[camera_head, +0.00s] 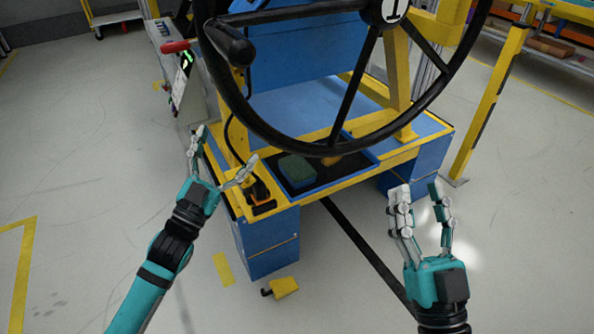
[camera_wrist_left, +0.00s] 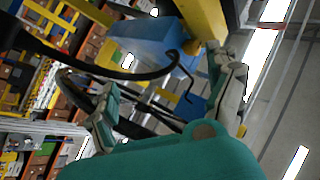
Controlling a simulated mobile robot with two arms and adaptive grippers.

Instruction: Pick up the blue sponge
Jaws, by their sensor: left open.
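The blue sponge (camera_head: 297,171), with a greenish top, lies in a dark shallow tray (camera_head: 327,181) on the blue and yellow dashboard module. My left gripper (camera_head: 224,148) is open and empty, left of the sponge and apart from it, near the module's left corner. In the left wrist view, the left gripper's fingers (camera_wrist_left: 165,92) are spread with nothing between them, and I cannot make out the sponge there. My right gripper (camera_head: 418,192) is open and empty, to the right of the tray and in front of the module.
A black steering wheel (camera_head: 347,98) overhangs the tray from behind. A black and yellow tool (camera_head: 260,190) stands at the left corner. A yellow item (camera_head: 284,287) lies on the floor.

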